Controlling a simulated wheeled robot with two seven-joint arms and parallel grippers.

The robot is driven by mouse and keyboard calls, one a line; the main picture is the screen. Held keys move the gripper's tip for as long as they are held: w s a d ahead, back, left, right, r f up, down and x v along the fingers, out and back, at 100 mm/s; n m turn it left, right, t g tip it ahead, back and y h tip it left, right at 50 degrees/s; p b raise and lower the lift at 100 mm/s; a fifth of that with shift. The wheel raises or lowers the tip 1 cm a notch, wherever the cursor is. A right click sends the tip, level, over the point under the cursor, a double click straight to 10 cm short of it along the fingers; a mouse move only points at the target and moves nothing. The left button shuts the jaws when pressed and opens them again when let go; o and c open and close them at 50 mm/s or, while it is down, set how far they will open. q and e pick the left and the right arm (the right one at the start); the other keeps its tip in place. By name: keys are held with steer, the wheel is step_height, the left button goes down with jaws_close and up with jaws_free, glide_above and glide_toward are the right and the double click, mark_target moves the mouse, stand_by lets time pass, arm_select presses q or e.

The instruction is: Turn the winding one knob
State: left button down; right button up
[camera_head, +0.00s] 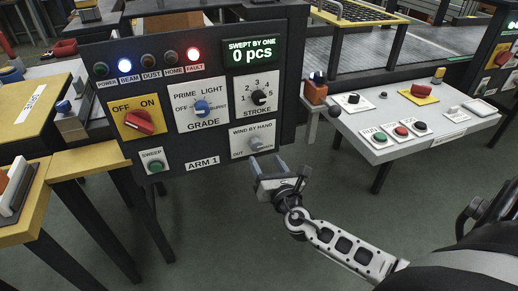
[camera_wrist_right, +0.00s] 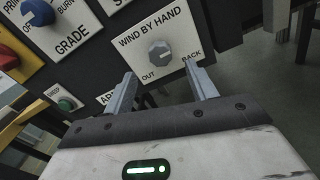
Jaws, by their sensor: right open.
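The winding knob (camera_head: 255,142) is a small grey dial on the white WIND BY HAND plate (camera_head: 240,130), low on the right of the dark ARM 1 panel. In the right wrist view the knob (camera_wrist_right: 159,52) has a pale pointer line and sits above the OUT and BACK labels. My right gripper (camera_head: 266,167) is open and empty, just below and in front of the plate. In the wrist view its two fingertips (camera_wrist_right: 163,78) are spread to either side below the knob, apart from it. My left gripper is not in view.
The panel also carries a blue GRADE knob (camera_head: 202,107), a black STROKE knob (camera_head: 259,97), a red switch (camera_head: 139,121) and a green SWEEP button (camera_head: 154,166). Its display (camera_head: 252,54) reads 0 pcs. A white control desk (camera_head: 455,118) stands right. The floor below is clear.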

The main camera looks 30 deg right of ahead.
mark_target(257, 147)
steer(key=x, duration=0.6)
steer(key=shift+w, duration=0.15)
steer(key=shift+c, duration=0.4)
steer(key=c, duration=0.9)
